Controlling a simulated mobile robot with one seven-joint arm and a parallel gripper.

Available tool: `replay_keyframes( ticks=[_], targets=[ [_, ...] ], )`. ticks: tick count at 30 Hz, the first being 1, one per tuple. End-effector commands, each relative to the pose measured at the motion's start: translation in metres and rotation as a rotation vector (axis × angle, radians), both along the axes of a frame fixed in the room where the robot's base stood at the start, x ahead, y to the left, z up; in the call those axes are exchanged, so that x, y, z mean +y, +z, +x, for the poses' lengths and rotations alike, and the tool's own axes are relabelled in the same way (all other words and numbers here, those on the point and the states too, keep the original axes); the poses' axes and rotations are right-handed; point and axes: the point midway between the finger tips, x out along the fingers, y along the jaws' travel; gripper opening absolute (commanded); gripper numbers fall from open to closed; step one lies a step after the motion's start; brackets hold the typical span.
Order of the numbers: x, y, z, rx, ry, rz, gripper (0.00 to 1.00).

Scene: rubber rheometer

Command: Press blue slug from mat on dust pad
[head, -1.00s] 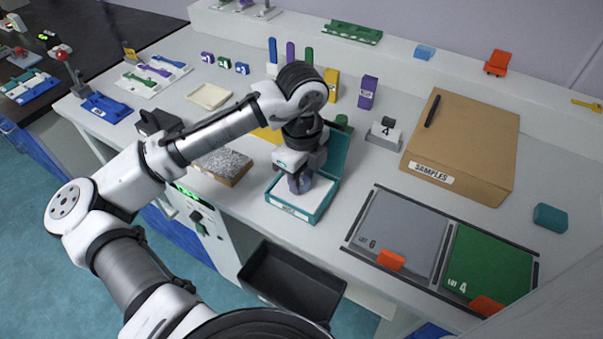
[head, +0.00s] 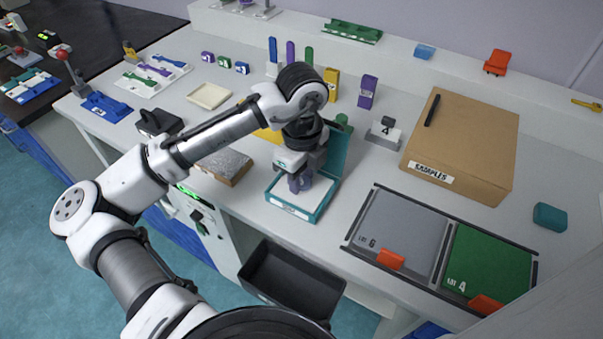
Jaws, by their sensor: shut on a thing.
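A teal box with a raised lid and a white pad (head: 290,204) inside, which looks like the dust pad, stands near the front edge of the bench. My gripper (head: 299,184) points down over the pad and is shut on a small bluish piece, which looks like the blue slug. Its fingers and arm hide most of the piece. I cannot tell whether the piece touches the pad. A grey mat (head: 403,232) and a green mat (head: 492,262) lie in a dark frame to the right, each with an orange clip at its front. No slug shows on either mat.
A speckled grey block (head: 226,164) sits left of the box. A cardboard samples box (head: 465,140) stands at the back right. A small grey block marked 4 (head: 384,133) stands behind the box. A black bin (head: 290,280) is below the bench's front edge.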

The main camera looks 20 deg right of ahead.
Motion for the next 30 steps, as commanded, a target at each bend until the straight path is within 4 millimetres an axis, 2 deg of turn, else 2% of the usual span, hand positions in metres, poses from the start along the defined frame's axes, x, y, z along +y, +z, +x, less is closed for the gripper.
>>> replay_keyframes(
  ticks=[18, 30],
  targets=[
    [0.0, 0.0, -0.001, 0.004, -0.001, 0.002, 0.11],
    [0.0, 0.031, 0.0, 0.001, 0.0, 0.0, 0.11]
  ],
)
